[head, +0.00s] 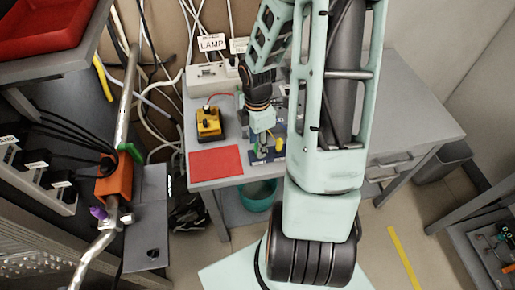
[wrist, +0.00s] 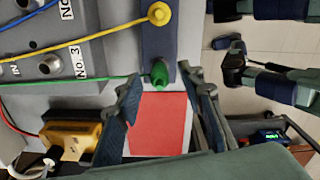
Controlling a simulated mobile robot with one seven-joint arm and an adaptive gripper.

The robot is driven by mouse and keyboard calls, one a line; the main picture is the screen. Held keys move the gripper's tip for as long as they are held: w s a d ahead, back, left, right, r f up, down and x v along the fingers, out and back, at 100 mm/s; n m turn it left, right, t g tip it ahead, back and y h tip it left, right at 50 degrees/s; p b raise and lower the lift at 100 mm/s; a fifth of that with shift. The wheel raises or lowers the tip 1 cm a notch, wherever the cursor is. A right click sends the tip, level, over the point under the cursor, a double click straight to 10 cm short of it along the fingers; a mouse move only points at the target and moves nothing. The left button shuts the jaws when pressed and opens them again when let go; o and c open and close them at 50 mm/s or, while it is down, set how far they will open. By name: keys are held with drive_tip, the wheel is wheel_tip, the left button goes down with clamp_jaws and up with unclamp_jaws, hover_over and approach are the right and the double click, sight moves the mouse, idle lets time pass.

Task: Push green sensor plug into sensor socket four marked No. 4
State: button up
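The green sensor plug (wrist: 158,73) stands in a blue strip (wrist: 158,40), with a thin green cable running left from it. My gripper (wrist: 163,80) is open, its two dark fingers apart on either side of the plug's position; I cannot tell whether they touch it. In the head view my gripper (head: 264,146) points down over the table's front part, beside the red mat. A grey panel (wrist: 100,52) carries metal sockets; one (wrist: 48,65) is beside the label "No. 3". Another label at the top is cut off, so socket No. 4 cannot be identified.
A yellow plug (wrist: 160,14) sits farther along the strip, its cable crossing the panel. A red mat (head: 216,163) and a yellow button box (head: 208,123) lie left of my gripper. The table's right part is clear.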

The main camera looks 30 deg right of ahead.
drive_tip(key=shift+f, duration=0.25)
clamp_jaws()
drive_tip(key=shift+r, duration=0.1)
